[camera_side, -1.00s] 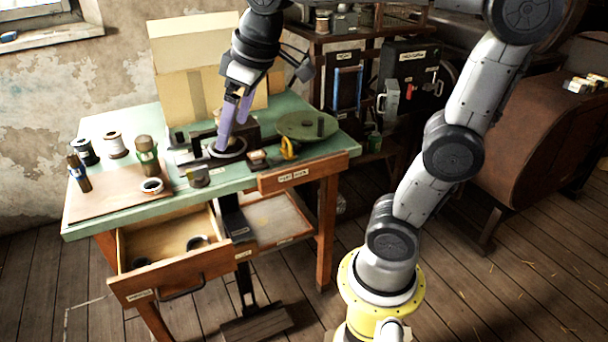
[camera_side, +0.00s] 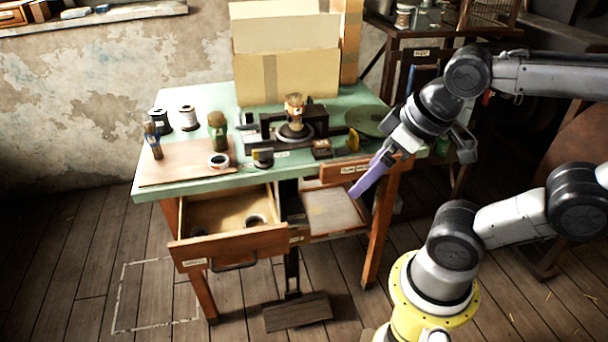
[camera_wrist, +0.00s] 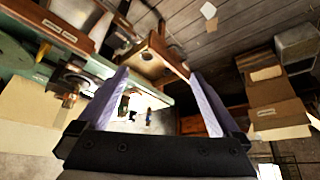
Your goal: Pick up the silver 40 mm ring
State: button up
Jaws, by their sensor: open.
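The open wooden drawer (camera_side: 228,244) under the green bench holds a dark-looking ring (camera_side: 256,220) at its right and another dark round piece (camera_side: 225,228) beside it. A ring with a pale rim (camera_side: 218,160) lies on the brown board. I cannot tell which, if any, is the silver 40 mm ring. My gripper (camera_side: 362,188) has purple fingers and hangs in front of the bench's right side, apart from the rings. In the wrist view my gripper (camera_wrist: 157,72) is open and empty, with the drawer (camera_wrist: 155,55) beyond the fingers.
A press (camera_side: 295,131) with a brown-topped piece on it stands on the bench. A green disc (camera_side: 368,120) is at its right. Spools, a brush and a bottle stand at left. Cardboard boxes (camera_side: 287,72) stand behind. A lower shelf (camera_side: 333,212) lies right of the drawer.

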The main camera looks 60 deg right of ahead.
jog(key=w+a+r+t, duration=0.1)
jog(key=w+r+t, duration=0.7)
jog(key=w, duration=0.7)
jog(key=w+d+r+m+t+h, duration=0.1)
jog(key=w+d+r+m, duration=0.15)
jog(key=w, duration=0.85)
jog(key=w+d+f+m+h, duration=0.35)
jog(key=w+f, duration=0.45)
jog(key=f, duration=0.3)
jog(key=n+g, duration=0.1)
jog(key=g, duration=0.1)
send_near(216, 159)
jog(key=v, duration=0.7)
jog(key=shift+n+h, duration=0.25)
jog(key=shift+n, duration=0.05)
jog(key=shift+a+x, duration=0.15)
jog(key=shift+x, duration=3.1)
jog(key=shift+a+x, duration=0.15)
jog(key=shift+x, duration=3.05)
jog(key=shift+w, duration=0.1)
